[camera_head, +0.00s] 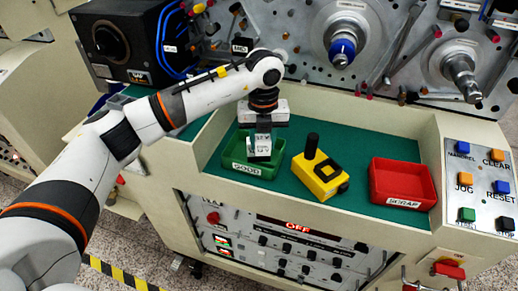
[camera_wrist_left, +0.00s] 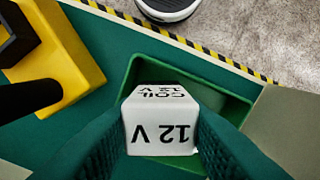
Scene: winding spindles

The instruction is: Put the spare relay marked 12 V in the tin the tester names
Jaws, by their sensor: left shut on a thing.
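My left gripper (camera_head: 262,138) is shut on a white relay (camera_head: 260,149) at the green tin (camera_head: 231,152) labelled GOOD. In the left wrist view the relay (camera_wrist_left: 160,130) reads 12 V on its face and COIL 12 V on the other visible side. It lies within the outline of the green tin (camera_wrist_left: 236,108); I cannot tell whether it touches the tin's floor. The yellow tester (camera_head: 320,178) with a black post stands right of the tin. Its reading is not legible. A red tin (camera_head: 403,180) labelled SCRAP is further right and looks empty. My right gripper is out of view.
The tins and tester stand on a green recessed shelf (camera_head: 352,138) with pale raised edges. Behind it rises a grey panel with spindles (camera_head: 341,46) and rods. A button panel (camera_head: 481,185) is at the right. A red OFF display (camera_head: 298,228) shows below the shelf.

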